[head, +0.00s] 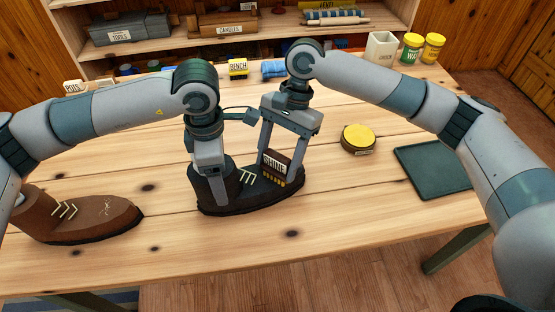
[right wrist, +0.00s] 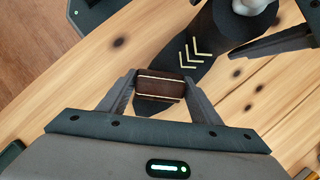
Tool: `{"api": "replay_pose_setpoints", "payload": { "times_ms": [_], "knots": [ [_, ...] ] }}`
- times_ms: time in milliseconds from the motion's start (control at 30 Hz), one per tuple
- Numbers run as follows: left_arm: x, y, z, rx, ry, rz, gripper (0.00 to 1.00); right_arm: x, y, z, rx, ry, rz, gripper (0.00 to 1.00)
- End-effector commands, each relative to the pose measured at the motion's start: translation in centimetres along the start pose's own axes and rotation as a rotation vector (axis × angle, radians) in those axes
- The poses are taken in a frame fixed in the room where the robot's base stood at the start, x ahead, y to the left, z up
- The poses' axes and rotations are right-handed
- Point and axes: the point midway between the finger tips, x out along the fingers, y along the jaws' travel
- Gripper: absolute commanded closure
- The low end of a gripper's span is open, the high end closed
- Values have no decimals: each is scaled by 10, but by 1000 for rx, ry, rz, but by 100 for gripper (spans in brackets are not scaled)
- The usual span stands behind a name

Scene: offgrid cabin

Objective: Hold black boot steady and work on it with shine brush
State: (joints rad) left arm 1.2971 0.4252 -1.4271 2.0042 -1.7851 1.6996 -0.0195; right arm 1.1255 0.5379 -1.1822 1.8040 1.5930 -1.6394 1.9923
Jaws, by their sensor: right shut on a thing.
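The black boot (head: 250,197) stands upright on the table, its toe pointing right and pale laces showing. My left gripper (head: 215,190) is at the boot's shaft, with one finger down along the near side. Its other finger is hidden, so I cannot tell whether it is closed on the shaft. My right gripper (head: 284,160) is shut on the shine brush (head: 273,164), a dark brown block with a SHINE label and yellowish bristles. The brush is over the boot's toe, bristles down, apparently touching it. In the right wrist view, the brush (right wrist: 160,86) sits between both fingertips.
A brown boot (head: 85,215) stands at the left. A yellow-topped round tin (head: 358,138) and a dark green tray (head: 437,168) lie to the right. A pale container (head: 381,47) and two yellow-lidded jars (head: 412,47) stand at the back right. The table's front strip is clear.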

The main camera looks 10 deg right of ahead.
Motion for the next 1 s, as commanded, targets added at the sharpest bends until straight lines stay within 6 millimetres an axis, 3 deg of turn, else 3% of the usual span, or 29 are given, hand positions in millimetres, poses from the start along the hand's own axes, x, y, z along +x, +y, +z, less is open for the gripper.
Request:
{"api": "replay_pose_setpoints", "payload": {
  "times_ms": [1000],
  "knots": [
    [0, 1, 0, -1, 0, 2, 26, 11, 20, 17, 0, -3, 6, 69]
  ]
}}
